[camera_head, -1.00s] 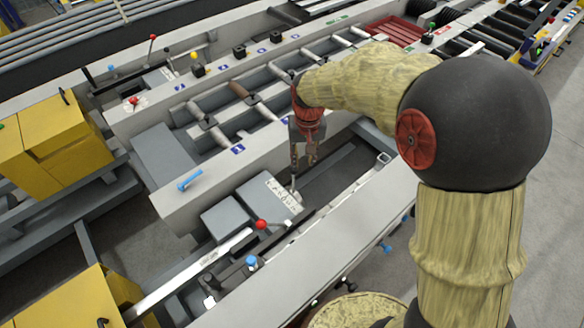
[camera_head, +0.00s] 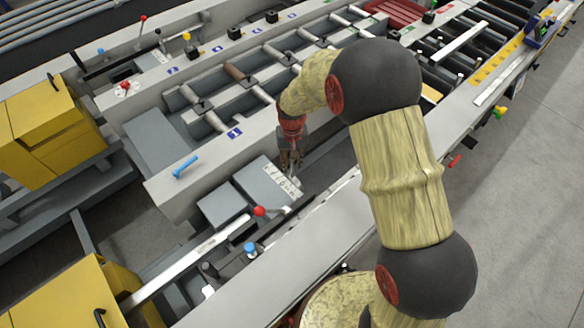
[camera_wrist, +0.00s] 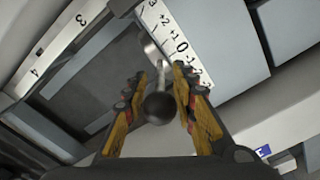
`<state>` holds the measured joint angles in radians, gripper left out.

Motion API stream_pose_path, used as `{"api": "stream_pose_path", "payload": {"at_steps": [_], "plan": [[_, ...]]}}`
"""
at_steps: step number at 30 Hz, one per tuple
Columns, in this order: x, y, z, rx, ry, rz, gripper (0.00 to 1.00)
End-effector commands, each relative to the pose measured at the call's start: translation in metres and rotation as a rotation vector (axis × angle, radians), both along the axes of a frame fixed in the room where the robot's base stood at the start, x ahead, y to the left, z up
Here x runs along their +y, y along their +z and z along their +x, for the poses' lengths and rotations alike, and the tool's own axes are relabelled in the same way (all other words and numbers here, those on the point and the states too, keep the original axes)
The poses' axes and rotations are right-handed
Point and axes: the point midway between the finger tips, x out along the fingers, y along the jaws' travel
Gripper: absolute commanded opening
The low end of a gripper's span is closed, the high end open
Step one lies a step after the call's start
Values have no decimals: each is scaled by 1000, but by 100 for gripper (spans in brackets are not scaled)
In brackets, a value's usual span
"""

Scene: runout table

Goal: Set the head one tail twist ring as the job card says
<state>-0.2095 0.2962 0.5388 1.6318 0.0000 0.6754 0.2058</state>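A white scale plate (camera_wrist: 178,38) marked with numbers around 0 runs along a grey block in the wrist view. It also shows on the grey block in the head view (camera_head: 279,180). A metal lever with a round dark end (camera_wrist: 158,108) stands beside the scale and points toward the wrist camera. My gripper (camera_wrist: 160,92) is open, with its yellow-padded fingers on either side of the lever and narrow gaps visible. In the head view my gripper (camera_head: 291,163) is just above the scale plate. I cannot tell which mark the lever sits at. No job card is readable.
A red-knobbed lever (camera_head: 259,211) and a blue knob (camera_head: 249,248) stand near the scale block. A blue handle (camera_head: 185,166) lies on the grey beam to the left. A second numbered scale (camera_wrist: 54,45) runs along the upper left of the wrist view.

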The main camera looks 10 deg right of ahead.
Motion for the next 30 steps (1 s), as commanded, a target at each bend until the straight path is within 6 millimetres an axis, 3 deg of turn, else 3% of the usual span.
{"api": "stream_pose_path", "payload": {"at_steps": [6,16,30], "plan": [[0,-19,0,0,0,0,27],[0,-21,0,-1,0,0,27],[0,-21,0,-1,0,0,0]]}}
